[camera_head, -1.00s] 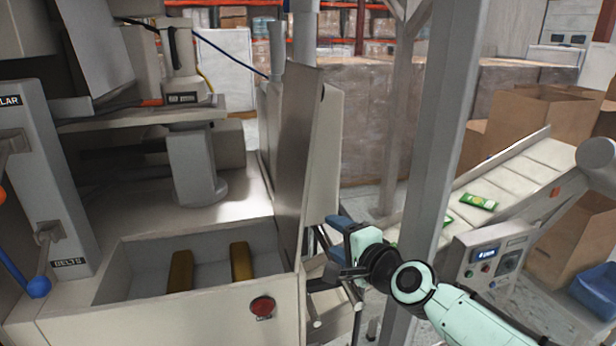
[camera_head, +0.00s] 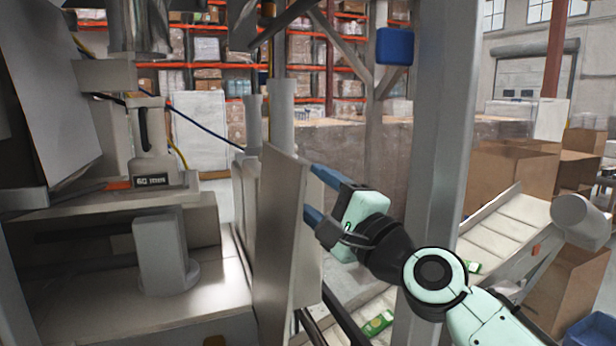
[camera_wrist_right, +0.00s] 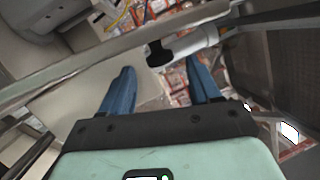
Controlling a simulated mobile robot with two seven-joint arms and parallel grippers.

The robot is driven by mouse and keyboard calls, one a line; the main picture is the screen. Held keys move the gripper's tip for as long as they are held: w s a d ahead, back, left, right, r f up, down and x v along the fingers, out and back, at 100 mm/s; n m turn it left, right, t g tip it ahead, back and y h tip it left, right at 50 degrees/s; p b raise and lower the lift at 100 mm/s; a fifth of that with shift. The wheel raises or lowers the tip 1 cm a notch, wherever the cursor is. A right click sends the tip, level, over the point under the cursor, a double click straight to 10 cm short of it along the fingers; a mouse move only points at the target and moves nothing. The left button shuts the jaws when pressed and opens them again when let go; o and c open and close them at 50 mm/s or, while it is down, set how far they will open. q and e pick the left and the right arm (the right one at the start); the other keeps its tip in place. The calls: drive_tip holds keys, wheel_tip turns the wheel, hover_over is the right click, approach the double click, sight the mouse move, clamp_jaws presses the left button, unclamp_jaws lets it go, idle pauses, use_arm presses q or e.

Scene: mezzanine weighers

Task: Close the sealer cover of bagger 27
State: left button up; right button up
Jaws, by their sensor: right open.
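The sealer cover (camera_head: 278,240) of the bagger looks to be the tall pale panel standing upright at the right side of the machine, raised open. My right gripper (camera_head: 312,190) is open, just right of the panel, with its blue fingers pointing left toward its upper part. The near face of the panel hides whether the fingertips touch it. In the right wrist view my gripper (camera_wrist_right: 160,66) has its fingers apart, and a black knob (camera_wrist_right: 158,52) on a pale rod shows between and beyond the tips. My left gripper is out of view.
A grey post (camera_head: 440,150) stands close beside my right forearm. The machine body (camera_head: 165,255) fills the left. A sloping conveyor (camera_head: 500,230) with green packets runs at the right, near cardboard boxes (camera_head: 505,175). A blue box (camera_head: 397,46) hangs above.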

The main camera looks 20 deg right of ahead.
drive_tip(key=shift+p+x, duration=0.3)
drive_tip(key=shift+x, duration=1.15)
drive_tip(key=shift+s, duration=0.1)
clamp_jaws()
